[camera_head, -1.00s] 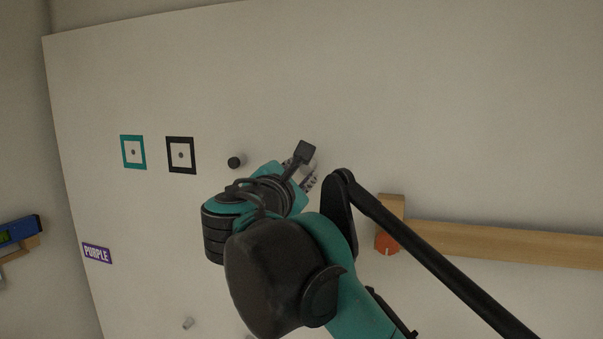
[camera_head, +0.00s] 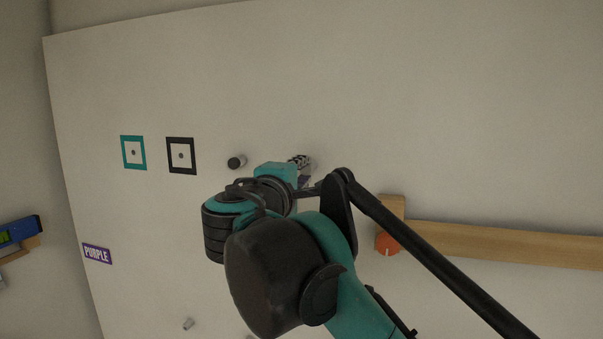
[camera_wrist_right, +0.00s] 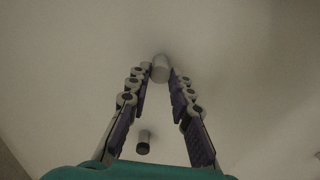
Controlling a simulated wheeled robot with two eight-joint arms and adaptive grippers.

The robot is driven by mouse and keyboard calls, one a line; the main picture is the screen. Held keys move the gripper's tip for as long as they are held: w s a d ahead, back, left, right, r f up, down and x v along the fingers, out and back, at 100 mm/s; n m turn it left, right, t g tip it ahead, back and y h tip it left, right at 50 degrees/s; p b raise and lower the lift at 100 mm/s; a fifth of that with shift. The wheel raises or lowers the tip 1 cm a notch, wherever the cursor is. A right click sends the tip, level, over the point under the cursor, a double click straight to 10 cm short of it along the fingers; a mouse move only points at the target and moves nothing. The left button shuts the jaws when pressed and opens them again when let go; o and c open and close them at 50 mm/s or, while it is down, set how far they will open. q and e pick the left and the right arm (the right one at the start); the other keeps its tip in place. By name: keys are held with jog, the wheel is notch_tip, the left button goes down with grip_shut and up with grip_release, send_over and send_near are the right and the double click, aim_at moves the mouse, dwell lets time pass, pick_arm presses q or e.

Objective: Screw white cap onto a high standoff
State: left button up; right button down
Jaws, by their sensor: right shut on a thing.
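My right gripper (camera_head: 303,163) is at the wall panel, largely hidden behind its own wrist in the head view. In the right wrist view, its two fingers (camera_wrist_right: 159,76) are shut at the tips around a pale white cylinder (camera_wrist_right: 160,66), which appears to be the white cap at a standoff. The cylinder meets or nearly meets the panel. Whether cap and standoff are separate there cannot be told. A standoff with a black end (camera_head: 236,162) stands left of the gripper; it also shows between the fingers' bases in the wrist view (camera_wrist_right: 143,142). My left gripper is out of view.
The white panel (camera_head: 330,60) is clear above the gripper. Teal (camera_head: 133,140) and black (camera_head: 169,155) square frames are at left. A wooden rail (camera_head: 500,243) and orange-red knob (camera_head: 387,243) are at right. A small grey peg (camera_head: 188,324) sticks out low down.

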jog(key=m, duration=0.5)
dwell(0.3)
jog(key=m, duration=0.5)
jog(key=c, duration=1.6)
grip_release()
